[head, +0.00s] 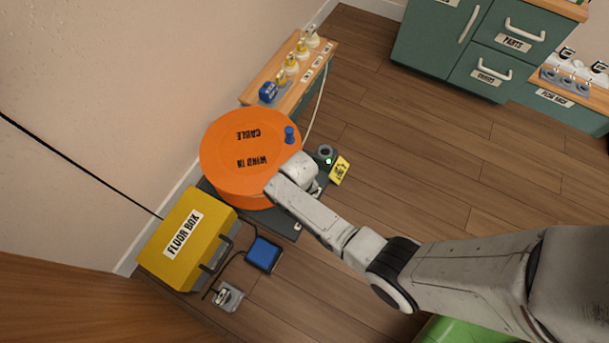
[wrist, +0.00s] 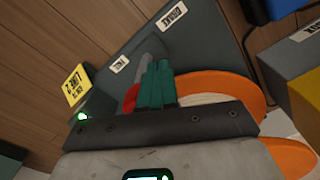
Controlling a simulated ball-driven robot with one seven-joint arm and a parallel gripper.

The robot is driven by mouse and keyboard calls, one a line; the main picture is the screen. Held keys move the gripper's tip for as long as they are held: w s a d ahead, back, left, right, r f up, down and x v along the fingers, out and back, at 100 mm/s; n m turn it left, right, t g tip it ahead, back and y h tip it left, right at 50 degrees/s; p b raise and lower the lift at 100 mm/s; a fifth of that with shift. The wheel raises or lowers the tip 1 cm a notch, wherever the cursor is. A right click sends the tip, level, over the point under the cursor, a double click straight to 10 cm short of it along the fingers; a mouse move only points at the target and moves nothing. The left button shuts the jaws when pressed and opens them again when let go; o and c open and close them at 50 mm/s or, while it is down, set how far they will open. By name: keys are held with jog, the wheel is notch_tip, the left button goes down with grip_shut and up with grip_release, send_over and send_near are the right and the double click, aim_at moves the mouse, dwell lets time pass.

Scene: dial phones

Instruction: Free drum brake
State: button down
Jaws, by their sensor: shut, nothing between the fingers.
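The orange cable drum (head: 232,146) stands on a dark base plate (head: 288,228) and has a blue knob on top. In the wrist view, the plate (wrist: 205,45) bears a FREE label (wrist: 120,64) and a BRAKE label (wrist: 172,14). My gripper (wrist: 160,70) has teal fingers that are shut and empty, low beside the orange drum (wrist: 215,83). A grey piece (wrist: 147,66) and a red part (wrist: 130,98) show just behind and left of the fingers; contact cannot be told. In the head view, my arm hides the fingertips.
A yellow floor box (head: 185,240) and a blue pad (head: 263,254) lie near the drum. A yellow sign (head: 340,170) stands beside the plate's right side, by a green light (wrist: 82,117). A wooden bench (head: 300,85) runs along the wall. Floor to the right is clear.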

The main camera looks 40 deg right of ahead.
jog(key=shift+w+d, duration=0.1)
jog(key=shift+d, duration=0.2)
notch_tip(320, 180, up, 7)
jog(key=a+p, duration=0.1)
jog(key=p, duration=0.6)
jog(key=shift+s+a+p, duration=0.25)
jog(key=shift+p, duration=0.1)
jog(key=s+d+r+n+t, duration=0.1)
jog(key=s+d+r, duration=0.1)
jog(key=s+r, duration=0.85)
jog(key=s+d+r+n, duration=0.1)
jog(key=s+d+r, duration=0.2)
jog(key=s+r, duration=0.7)
jog(key=w+r+p, duration=0.3)
jog(key=r+p, duration=2.7)
jog(key=r, duration=0.2)
jog(key=shift+a+r, duration=0.15)
jog(key=shift+r, duration=0.15)
